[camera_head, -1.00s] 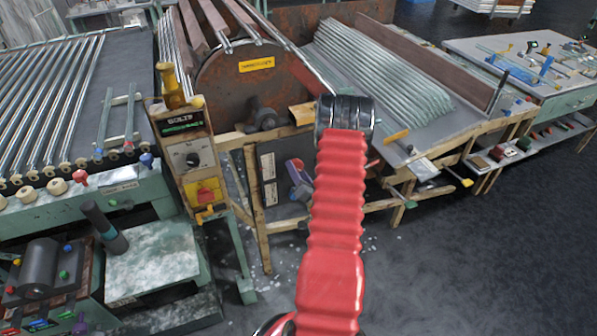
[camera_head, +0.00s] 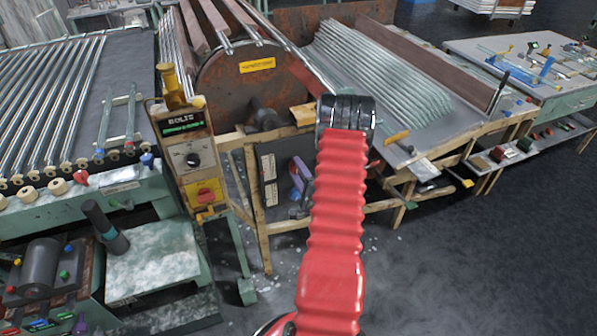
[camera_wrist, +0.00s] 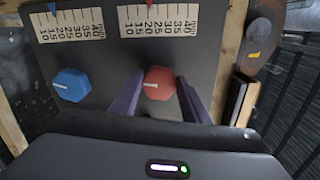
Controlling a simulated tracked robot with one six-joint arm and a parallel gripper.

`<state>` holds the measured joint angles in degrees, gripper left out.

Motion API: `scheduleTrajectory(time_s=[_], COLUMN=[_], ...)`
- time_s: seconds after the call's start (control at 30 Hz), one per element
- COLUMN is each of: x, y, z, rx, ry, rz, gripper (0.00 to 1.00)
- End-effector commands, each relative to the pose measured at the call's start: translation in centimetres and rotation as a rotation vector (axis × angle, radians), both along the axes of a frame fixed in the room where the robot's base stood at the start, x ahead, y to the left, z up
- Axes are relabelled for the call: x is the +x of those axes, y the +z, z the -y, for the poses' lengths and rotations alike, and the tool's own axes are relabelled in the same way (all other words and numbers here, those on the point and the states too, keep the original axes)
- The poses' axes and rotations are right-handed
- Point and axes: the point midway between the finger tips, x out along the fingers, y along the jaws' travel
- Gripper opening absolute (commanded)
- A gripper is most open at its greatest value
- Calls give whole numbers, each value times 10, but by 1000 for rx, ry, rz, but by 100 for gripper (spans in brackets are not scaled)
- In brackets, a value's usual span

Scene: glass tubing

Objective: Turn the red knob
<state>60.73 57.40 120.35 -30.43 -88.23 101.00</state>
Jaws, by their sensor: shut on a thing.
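The red knob (camera_wrist: 159,83) is on a dark panel in the wrist view, with its white pointer line lying roughly level toward the left. My gripper (camera_wrist: 160,93) has purple fingers on both sides of it and is shut on it. In the head view the gripper (camera_head: 299,176) is partly hidden behind my red arm, and the knob is mostly covered. Above the red knob is a numbered scale (camera_wrist: 163,20) with a small red marker.
A blue knob (camera_wrist: 71,85) sits left of the red one, under a similar scale (camera_wrist: 70,25) with a blue marker. Wooden posts (camera_wrist: 231,40) frame the panel. In the head view a control box (camera_head: 188,160) stands left of the panel, and open floor lies at the right.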

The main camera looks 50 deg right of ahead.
Motion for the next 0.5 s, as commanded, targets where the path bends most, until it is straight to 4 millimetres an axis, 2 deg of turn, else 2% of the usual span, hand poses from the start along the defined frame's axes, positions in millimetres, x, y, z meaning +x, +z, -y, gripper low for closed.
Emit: scheduleTrajectory(time_s=[0.03, 0.5], x=[-5, -5], y=[-1, -2], z=[6, 6], rx=[28, 156], ry=[-19, -19], rz=[13, 84], gripper=[20, 20])
